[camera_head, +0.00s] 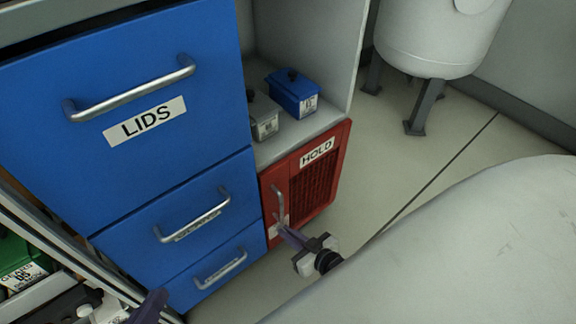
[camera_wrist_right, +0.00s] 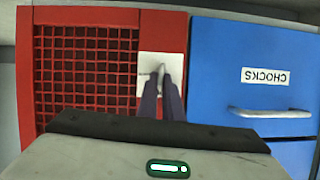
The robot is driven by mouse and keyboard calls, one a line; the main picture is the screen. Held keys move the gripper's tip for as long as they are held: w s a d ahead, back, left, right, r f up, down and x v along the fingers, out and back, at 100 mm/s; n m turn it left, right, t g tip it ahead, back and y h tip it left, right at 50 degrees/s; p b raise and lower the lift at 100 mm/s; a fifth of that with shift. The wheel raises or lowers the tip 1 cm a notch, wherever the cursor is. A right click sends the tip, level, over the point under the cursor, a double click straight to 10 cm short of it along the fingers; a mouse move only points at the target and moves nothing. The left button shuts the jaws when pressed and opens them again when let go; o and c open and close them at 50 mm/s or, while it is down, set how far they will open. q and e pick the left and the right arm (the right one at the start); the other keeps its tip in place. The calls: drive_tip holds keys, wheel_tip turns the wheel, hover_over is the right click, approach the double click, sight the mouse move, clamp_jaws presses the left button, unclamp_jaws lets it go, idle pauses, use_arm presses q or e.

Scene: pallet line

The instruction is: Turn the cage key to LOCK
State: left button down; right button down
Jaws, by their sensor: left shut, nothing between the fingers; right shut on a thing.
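The red cage door (camera_head: 322,205) has a mesh panel, a HOLD label and a metal handle (camera_head: 278,202). In the right wrist view the red door (camera_wrist_right: 160,27) carries a white plate (camera_wrist_right: 148,64) with a small grey key (camera_wrist_right: 160,70) on it. My right gripper (camera_head: 284,230) reaches the door just below the handle; in the wrist view its fingers (camera_wrist_right: 161,84) are shut on the key. The fingertips partly hide the key and plate, and any lock markings are not readable. My left gripper (camera_head: 152,305) shows only partly at the bottom left, shut and away from the door.
A blue cabinet (camera_head: 125,90) with a LIDS drawer and lower drawers stands left of the cage. A blue box (camera_head: 293,94) and a grey box (camera_head: 262,118) sit on the shelf above it. A white tank (camera_head: 435,40) stands behind.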

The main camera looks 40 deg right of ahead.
drive_tip(key=shift+d+f+m+y, duration=0.1)
drive_tip(key=shift+d+m+y, duration=0.15)
drive_tip(key=shift+m+y, duration=0.6)
drive_tip(key=shift+d+f+m+y, duration=0.15)
drive_tip(key=shift+m+y, duration=0.4)
drive_tip(key=shift+m, duration=0.6)
drive_tip(key=shift+w+r, duration=0.1)
drive_tip(key=c, duration=1.9)
unclamp_jaws()
